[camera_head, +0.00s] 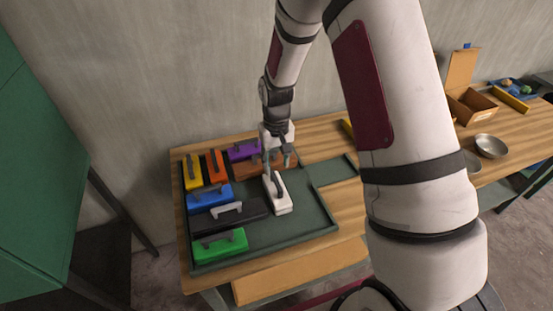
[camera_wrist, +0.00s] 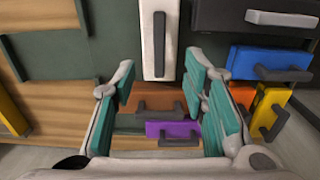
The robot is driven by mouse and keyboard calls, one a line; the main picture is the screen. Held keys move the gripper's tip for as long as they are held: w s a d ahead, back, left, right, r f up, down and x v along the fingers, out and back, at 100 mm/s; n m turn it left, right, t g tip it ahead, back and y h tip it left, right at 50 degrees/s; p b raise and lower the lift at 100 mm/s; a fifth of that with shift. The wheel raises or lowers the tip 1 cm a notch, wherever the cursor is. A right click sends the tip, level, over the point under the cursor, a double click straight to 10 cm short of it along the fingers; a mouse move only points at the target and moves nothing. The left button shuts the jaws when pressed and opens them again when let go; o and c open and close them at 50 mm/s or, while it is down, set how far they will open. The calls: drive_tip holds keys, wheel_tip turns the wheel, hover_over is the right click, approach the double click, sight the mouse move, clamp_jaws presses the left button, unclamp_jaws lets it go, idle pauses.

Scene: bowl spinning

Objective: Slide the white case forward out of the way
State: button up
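The white case (camera_head: 281,206) with a dark grey handle lies on the dark green tray (camera_head: 308,222), right of the black case. In the wrist view the white case (camera_wrist: 149,45) is at top centre, cut off by the frame edge. My gripper (camera_head: 277,165) is over the far end of the white case, near the brown case (camera_head: 247,168). In the wrist view my gripper (camera_wrist: 160,80) is open, its teal-padded fingers wide apart. The end of the white case lies just beyond the gap between them. I cannot tell whether a finger touches it.
Purple (camera_head: 243,150), orange (camera_head: 216,166), yellow (camera_head: 192,171), blue (camera_head: 207,201), black (camera_head: 240,222) and green (camera_head: 222,247) cases sit on the tray. The tray's right front is clear. Metal bowls (camera_head: 490,146) and a wooden box (camera_head: 472,108) stand at the right.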

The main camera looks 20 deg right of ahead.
sight(277, 181)
drive_tip(key=shift+f+b, duration=1.05)
drive_tip(key=shift+f, duration=2.75)
clamp_jaws()
drive_tip(key=shift+s+p, duration=2.4)
drive_tip(key=shift+s, duration=1.95)
unclamp_jaws()
drive_tip(key=shift+w, duration=0.1)
